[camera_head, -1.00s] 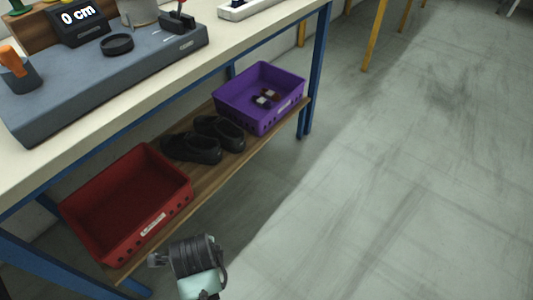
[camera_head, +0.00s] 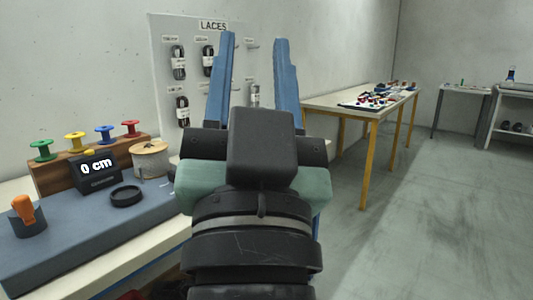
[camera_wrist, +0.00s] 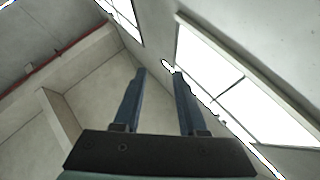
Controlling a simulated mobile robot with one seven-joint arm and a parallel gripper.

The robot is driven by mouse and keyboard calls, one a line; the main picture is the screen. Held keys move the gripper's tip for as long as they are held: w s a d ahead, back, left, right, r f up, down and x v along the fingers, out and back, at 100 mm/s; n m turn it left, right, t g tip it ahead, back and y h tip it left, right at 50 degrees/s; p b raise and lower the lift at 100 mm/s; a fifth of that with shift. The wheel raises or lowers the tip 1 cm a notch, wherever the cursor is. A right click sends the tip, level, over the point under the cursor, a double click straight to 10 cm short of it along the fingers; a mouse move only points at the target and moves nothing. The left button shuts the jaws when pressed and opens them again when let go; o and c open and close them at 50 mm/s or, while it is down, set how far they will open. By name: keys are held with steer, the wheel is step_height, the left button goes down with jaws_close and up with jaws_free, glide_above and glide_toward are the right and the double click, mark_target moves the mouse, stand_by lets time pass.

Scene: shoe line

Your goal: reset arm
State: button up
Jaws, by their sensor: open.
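My gripper (camera_head: 254,75) stands raised in the middle of the head view, its two blue fingers pointing up and spread apart. Nothing is between the fingers. In the wrist view my gripper (camera_wrist: 160,80) is also open and empty, facing the upper wall and bright windows. My wrist and forearm fill the lower middle of the head view and hide part of the workbench behind.
At left is a workbench (camera_head: 150,240) with a grey device (camera_head: 75,235) reading "0 cm", coloured spools and a twine roll (camera_head: 150,160). A "LACES" board (camera_head: 195,60) hangs behind. A yellow-legged table (camera_head: 335,103) stands at right. The floor (camera_head: 430,220) at right is clear.

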steer(key=s+d+r+n+t+p, duration=0.1)
steer(key=s+r+n+t, duration=0.1)
steer(key=s+r, duration=0.35)
step_height(320, 180, up, 26)
steer(key=w+p, duration=0.1)
steer(key=p, duration=2.5)
steer(key=shift+w+p, duration=0.25)
steer(key=shift+p, duration=0.1)
